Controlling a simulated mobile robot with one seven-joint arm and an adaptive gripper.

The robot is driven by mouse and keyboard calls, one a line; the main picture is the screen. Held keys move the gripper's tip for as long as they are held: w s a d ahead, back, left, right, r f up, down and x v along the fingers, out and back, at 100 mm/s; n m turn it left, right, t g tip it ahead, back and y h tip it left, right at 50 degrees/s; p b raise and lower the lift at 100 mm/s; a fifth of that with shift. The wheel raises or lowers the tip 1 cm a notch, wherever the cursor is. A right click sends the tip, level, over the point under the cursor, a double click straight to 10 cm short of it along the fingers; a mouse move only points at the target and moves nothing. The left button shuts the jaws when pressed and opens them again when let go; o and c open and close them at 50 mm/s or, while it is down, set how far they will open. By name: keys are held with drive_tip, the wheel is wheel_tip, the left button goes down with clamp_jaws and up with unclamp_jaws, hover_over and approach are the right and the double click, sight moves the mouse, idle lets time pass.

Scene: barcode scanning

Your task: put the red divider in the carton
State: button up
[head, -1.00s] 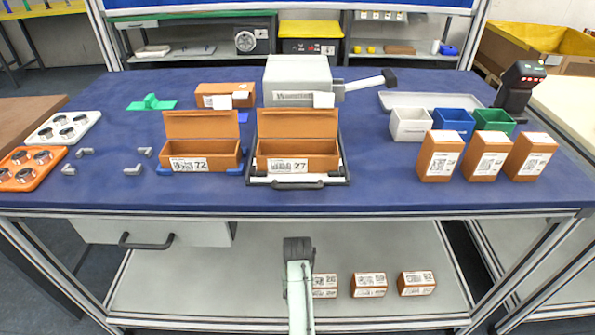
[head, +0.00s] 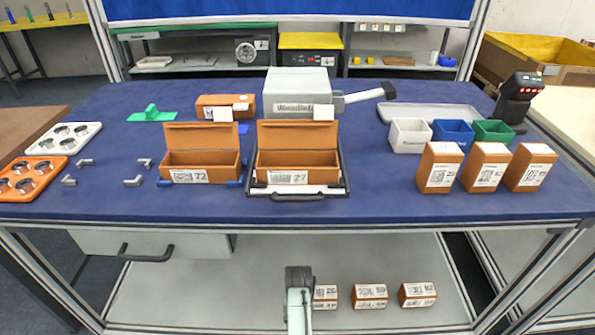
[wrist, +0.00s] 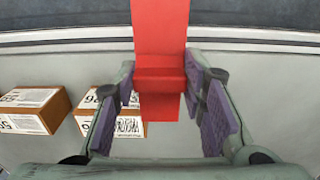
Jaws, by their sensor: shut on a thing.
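The red divider (wrist: 160,45) shows in the wrist view as a red upright strip with a ledge across it. My gripper (wrist: 164,88) is shut on it, with a finger at each side. Two open orange-brown cartons stand on the blue table in the head view, the carton labelled 72 (head: 188,176) and the carton labelled 27 (head: 290,177). The carton labelled 27 sits in a dark-framed tray with a handle. The divider and my gripper's fingers cannot be made out in the head view. Only part of my arm shows there, in front of the table.
Small cartons (head: 370,296) lie on the lower shelf, two of them near my gripper in the wrist view. The table's front edge (head: 400,223) runs across. Closed cartons (head: 488,168) and small bins stand at the right. A grey box machine (head: 298,93) stands behind the cartons.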

wheel_tip(320, 180, down, 8)
drive_tip(key=s+r, duration=0.1)
drive_tip(key=s, duration=0.2)
drive_tip(key=w+r, duration=0.1)
drive_tip(key=r, duration=0.3)
drive_tip(key=w+r, duration=0.1)
drive_tip(key=r, duration=0.3)
drive_tip(key=w+r, duration=0.2)
drive_tip(key=r, duration=0.3)
drive_tip(key=shift+a+r, duration=0.1)
drive_tip(key=shift+r, duration=0.2)
